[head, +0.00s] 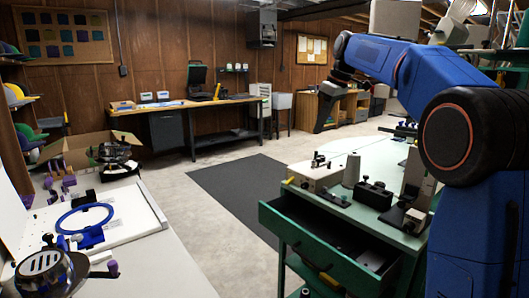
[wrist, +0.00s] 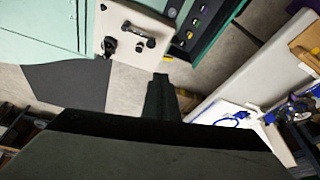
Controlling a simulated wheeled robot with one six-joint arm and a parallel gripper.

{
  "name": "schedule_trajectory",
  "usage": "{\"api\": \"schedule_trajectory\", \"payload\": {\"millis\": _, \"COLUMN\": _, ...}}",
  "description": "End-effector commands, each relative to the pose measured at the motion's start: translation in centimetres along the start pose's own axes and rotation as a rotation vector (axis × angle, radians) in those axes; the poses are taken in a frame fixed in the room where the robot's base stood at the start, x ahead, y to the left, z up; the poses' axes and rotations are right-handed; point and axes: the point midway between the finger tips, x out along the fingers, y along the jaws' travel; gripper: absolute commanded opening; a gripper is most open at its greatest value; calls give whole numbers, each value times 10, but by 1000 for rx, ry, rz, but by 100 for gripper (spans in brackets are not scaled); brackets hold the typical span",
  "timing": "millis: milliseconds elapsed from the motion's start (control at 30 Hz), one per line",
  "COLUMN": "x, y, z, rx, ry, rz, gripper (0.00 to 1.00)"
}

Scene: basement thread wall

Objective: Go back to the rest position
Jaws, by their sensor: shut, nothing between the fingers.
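My gripper (head: 325,122) is raised above the floor, beyond the green table, at the end of my blue arm. Its dark fingers point down and nothing shows between them. In the wrist view the dark fingers of my gripper (wrist: 161,84) are together, over open space beside the green table. It touches nothing that I can see.
A green table (head: 395,160) with an open drawer (head: 325,238) holds a light machine (head: 318,175). A white bench with a blue hoop (head: 85,218) stands at left. A wooden desk (head: 180,106) is at the back. Floor with a dark mat (head: 235,190) lies between.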

Motion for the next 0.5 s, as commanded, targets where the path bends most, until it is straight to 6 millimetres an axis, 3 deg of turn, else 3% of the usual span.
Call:
{"api": "schedule_trajectory", "payload": {"millis": 200, "x": -9, "y": -46, "z": 49, "rx": 129, "ry": -7, "rz": 48, "gripper": 0}}
{"api": "schedule_trajectory", "payload": {"millis": 500, "x": -3, "y": -109, "z": 124, "rx": 301, "ry": -9, "rz": 114, "gripper": 0}}
